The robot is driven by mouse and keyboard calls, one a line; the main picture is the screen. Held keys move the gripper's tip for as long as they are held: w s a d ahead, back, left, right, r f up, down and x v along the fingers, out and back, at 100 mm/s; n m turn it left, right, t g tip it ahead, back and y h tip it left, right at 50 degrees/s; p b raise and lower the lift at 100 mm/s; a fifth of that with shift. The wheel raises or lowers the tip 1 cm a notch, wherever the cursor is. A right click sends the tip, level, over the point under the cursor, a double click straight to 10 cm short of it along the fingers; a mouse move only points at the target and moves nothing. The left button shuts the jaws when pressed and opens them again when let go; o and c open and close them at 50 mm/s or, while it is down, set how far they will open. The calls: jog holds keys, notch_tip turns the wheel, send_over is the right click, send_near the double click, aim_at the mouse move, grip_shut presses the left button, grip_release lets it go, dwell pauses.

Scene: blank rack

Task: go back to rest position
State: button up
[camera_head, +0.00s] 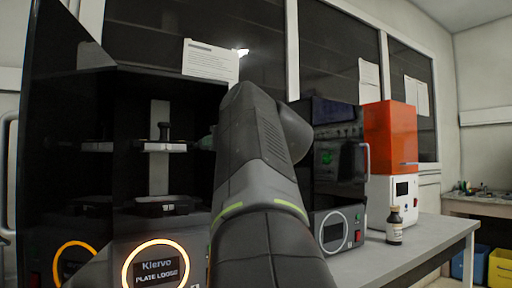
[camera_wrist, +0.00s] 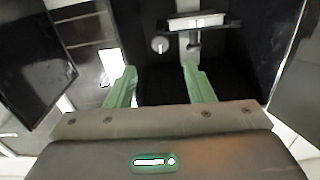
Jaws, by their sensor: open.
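My gripper (camera_wrist: 158,88) shows in the wrist view with its two green fingers spread apart and nothing between them. It faces the dark inside of an open cabinet machine, where a light bracket (camera_wrist: 197,22) and a small round knob (camera_wrist: 160,45) lie beyond the fingertips. In the head view my dark grey arm reaches up and forward toward the black machine (camera_head: 105,165), and the arm hides most of the gripper. Inside that machine are an upper platform (camera_head: 163,146) with a small dark post on it and a lower platform (camera_head: 160,205).
The machine's front carries a glowing orange ring (camera_head: 155,265). Right of my arm stand a second dark machine (camera_head: 338,165), an orange-and-white device (camera_head: 391,140) and a brown bottle (camera_head: 394,226) on the grey bench (camera_head: 400,256). Dark door panels flank the gripper in the wrist view.

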aim_at(201, 145)
jog(key=p+x, duration=0.5)
jog(key=x, duration=0.9)
jog(key=shift+s, duration=0.1)
